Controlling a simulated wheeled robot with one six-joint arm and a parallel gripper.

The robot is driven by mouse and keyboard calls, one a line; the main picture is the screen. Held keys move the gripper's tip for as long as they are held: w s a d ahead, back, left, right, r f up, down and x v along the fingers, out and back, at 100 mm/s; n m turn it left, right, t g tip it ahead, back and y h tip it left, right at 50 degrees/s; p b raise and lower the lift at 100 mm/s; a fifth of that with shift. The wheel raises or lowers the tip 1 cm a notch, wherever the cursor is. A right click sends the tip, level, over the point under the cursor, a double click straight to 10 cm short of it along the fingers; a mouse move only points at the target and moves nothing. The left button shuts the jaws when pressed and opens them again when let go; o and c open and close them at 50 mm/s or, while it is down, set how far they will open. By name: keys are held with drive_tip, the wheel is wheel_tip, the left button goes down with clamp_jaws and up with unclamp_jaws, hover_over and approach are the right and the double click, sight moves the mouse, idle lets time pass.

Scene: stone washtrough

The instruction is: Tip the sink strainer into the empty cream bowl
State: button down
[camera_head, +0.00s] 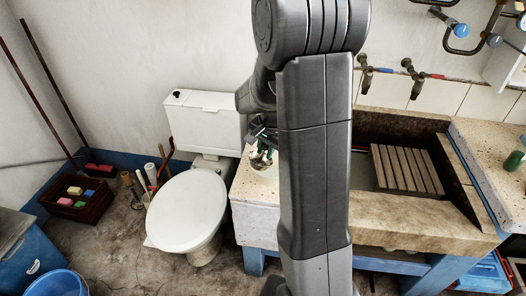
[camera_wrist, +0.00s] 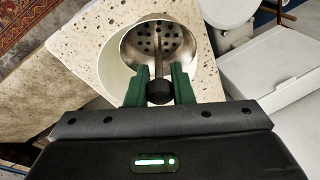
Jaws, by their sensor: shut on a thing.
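The sink strainer (camera_wrist: 154,42) is a shiny metal cup with dark round holes, a central stem and a black knob (camera_wrist: 159,93). My gripper (camera_wrist: 159,84) has its green fingers shut on the knob, one on each side. The cream bowl (camera_wrist: 108,62) is a round pale bowl on the speckled slab; the strainer overlaps its opening in the wrist view. Its inside is mostly hidden. In the head view, my gripper (camera_head: 260,143) and the strainer (camera_head: 262,161) show small, left of my arm, above the slab's back-left part. I cannot tell whether strainer and bowl touch.
The speckled slab (camera_head: 253,190) ends at a toilet (camera_head: 187,210) on the left. Right of my arm is the stone trough (camera_head: 420,228) with a slatted wooden board (camera_head: 405,168) and taps (camera_head: 366,72) above. My arm hides the slab's middle.

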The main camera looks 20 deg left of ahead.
drive_tip(key=shift+f, duration=0.1)
drive_tip(key=t+h+b, duration=0.1)
drive_tip(key=b, duration=0.1)
drive_tip(key=s+a+t+b, duration=0.1)
drive_tip(key=b, duration=0.2)
drive_tip(key=shift+s+a+f+h, duration=0.1)
drive_tip(key=shift+s+f+h, duration=0.05)
drive_tip(key=shift+f+h, duration=0.25)
drive_tip(key=shift+s+a+r+n+t+h+b, duration=0.15)
drive_tip(key=shift+n+t+h+b, duration=0.2)
drive_tip(key=shift+b, duration=0.75)
drive_tip(key=shift+r, duration=0.15)
